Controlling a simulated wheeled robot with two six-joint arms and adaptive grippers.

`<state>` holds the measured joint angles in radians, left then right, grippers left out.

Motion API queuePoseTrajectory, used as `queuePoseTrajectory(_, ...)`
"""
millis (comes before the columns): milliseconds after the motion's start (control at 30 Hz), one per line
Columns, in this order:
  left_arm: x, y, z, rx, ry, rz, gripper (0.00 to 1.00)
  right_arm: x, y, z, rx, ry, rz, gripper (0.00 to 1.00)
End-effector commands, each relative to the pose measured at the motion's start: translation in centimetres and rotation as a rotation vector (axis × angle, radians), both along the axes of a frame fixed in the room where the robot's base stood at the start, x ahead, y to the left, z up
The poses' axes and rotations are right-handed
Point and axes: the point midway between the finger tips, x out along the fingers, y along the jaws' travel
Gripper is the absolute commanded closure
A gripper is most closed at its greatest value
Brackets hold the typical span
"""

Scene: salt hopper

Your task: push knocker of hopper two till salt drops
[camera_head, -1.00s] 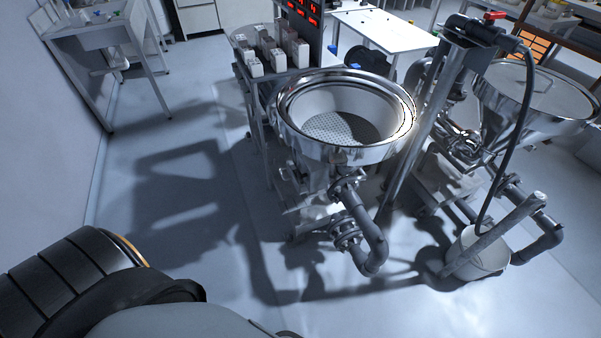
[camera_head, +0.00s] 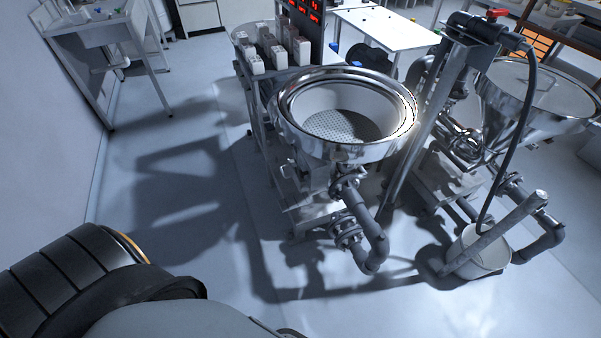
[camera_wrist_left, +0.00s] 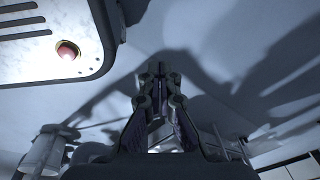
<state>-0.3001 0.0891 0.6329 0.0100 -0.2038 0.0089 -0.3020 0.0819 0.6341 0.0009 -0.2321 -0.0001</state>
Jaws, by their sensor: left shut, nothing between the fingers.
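Two steel funnel hoppers show in the head view. The nearer hopper (camera_head: 300,150) has an open top with a perforated plate inside and grey elbow piping below. The other hopper (camera_head: 515,115) stands at the right with a flat surface inside its rim. I see no number on either, and I cannot make out a knocker or any falling salt. My left gripper (camera_wrist_left: 158,75) is shut and empty in the left wrist view, with pale floor and shadows behind it. In the head view only my left arm shows, at the lower left, well apart from the hoppers. My right gripper is out of view.
A steel post (camera_head: 428,125) stands between the hoppers. A black hose (camera_head: 527,115) hangs down to a white bucket (camera_head: 480,262) with a slanted grey bar. A rack with white boxes (camera_head: 257,63) stands behind the nearer hopper. The floor left of it is clear.

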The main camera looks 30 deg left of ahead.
Motion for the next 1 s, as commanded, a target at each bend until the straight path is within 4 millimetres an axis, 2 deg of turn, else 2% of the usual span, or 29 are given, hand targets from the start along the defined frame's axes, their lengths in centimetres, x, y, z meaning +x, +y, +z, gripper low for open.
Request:
queuePoseTrajectory(167, 6.6, 2.7, -1.2, 0.011, -0.168, 0.057, 1.00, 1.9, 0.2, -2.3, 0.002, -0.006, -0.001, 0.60)
queuePoseTrajectory(200, 8.5, 3.4, -1.1, 0.012, -0.219, 0.072, 1.00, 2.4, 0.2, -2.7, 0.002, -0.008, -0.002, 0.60)
queuePoseTrajectory(367, 16.0, 6.1, -0.1, 0.005, -0.428, 0.135, 1.00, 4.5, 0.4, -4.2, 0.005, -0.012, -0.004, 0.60)
queuePoseTrajectory(467, 20.6, 7.7, 1.3, -0.008, -0.564, 0.169, 1.00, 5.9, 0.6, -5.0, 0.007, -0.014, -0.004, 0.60)
queuePoseTrajectory(600, 26.7, 9.6, 4.1, -0.040, -0.763, 0.212, 1.00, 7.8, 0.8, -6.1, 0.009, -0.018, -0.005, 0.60)
queuePoseTrajectory(767, 33.1, 11.3, 8.5, -0.100, -1.004, 0.249, 1.00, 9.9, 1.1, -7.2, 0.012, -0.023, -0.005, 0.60)
queuePoseTrajectory(900, 37.8, 12.2, 13.5, -0.180, -1.225, 0.270, 1.00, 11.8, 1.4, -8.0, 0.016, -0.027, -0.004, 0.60)
queuePoseTrajectory(1000, 40.4, 12.4, 17.6, -0.253, -1.383, 0.276, 1.00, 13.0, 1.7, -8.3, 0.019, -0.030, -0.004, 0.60)
